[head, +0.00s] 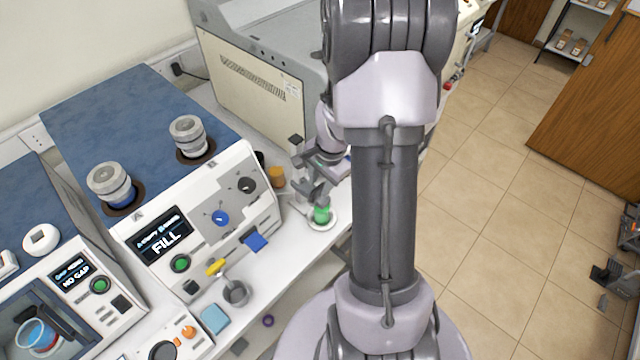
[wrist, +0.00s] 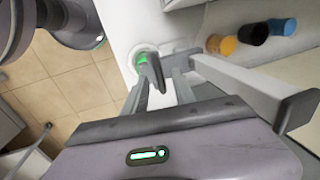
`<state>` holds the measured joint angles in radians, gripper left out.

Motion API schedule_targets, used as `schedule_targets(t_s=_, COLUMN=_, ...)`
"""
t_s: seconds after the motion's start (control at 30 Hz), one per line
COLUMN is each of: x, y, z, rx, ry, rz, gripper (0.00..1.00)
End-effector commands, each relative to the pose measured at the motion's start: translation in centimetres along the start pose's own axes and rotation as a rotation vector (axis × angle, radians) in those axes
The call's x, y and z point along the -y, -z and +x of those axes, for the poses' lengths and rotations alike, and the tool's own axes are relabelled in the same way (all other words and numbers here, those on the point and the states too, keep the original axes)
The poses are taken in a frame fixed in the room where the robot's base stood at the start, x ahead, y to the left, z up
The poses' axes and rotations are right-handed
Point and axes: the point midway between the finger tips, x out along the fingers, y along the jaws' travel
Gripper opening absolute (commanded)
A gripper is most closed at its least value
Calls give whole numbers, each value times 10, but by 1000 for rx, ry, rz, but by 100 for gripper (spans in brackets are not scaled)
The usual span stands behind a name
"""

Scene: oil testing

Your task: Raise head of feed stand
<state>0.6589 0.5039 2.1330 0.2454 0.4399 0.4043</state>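A grey upright post with a dark block on top (head: 296,142) stands on the bench beside my gripper and seems to be the feed stand. In the wrist view its pale bar (wrist: 245,88) runs toward the camera and ends in a dark block (wrist: 299,111). A green piece (head: 321,214) sits on a round white base below my gripper (head: 312,188). In the wrist view the fingers of my gripper (wrist: 167,80) are apart, close to the bar and over the green piece (wrist: 145,58). I cannot tell whether they touch the stand.
An orange jar (head: 276,177) and a dark jar stand behind the stand; a blue one shows in the wrist view (wrist: 283,27). A machine showing FILL (head: 165,240) stands left, with a small grey cup (head: 236,294) in front.

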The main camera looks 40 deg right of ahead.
Motion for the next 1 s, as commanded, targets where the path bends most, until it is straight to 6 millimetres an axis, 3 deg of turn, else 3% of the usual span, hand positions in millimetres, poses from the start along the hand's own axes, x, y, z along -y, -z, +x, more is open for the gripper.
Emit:
schedule_targets(t_s=0.23, x=0, y=0, z=0, rx=0, ry=0, rz=0, gripper=30)
schedule_targets(t_s=0.4, x=0, y=0, z=0, rx=0, ry=1, rz=0, gripper=0)
schedule_targets(t_s=1.0, x=0, y=0, z=0, rx=0, ry=1, rz=0, gripper=0)
